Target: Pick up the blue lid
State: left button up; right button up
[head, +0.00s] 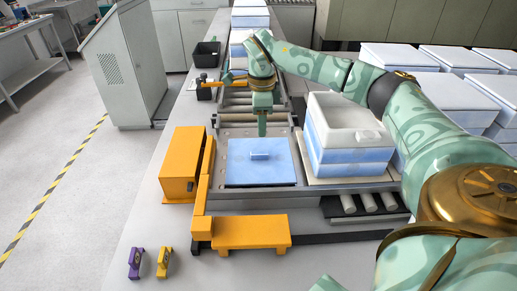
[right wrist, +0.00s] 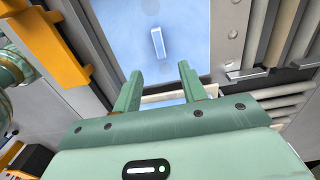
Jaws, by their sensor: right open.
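The blue lid (head: 240,177) is a flat square plate with a small raised bar handle (head: 260,155). My right gripper (head: 262,133) points down near the lid's back edge, behind the handle. Its two fingers (right wrist: 160,78) are apart with nothing between them, and the handle is clear of them. The exact height above the lid is hard to tell. My left gripper is not in view.
Orange blocks stand at the left (head: 180,165) and front (head: 250,233). Purple (head: 135,263) and yellow (head: 163,262) clamps lie at front left. More lidded boxes (head: 400,57) stand at back right.

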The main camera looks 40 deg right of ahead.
send_over(259, 152)
jog(key=f, duration=0.2)
jog(key=f+b, duration=0.1)
jog(key=f, duration=0.2)
jog(key=shift+s+d, duration=0.15)
jog(key=shift+s, duration=0.05)
notch_tip(259, 152, down, 5)
jog(key=shift+w+f+b, duration=0.1)
jog(key=shift+f+b, duration=0.1)
jog(key=shift+b, duration=0.65)
jog(key=shift+r, duration=0.1)
grip_shut()
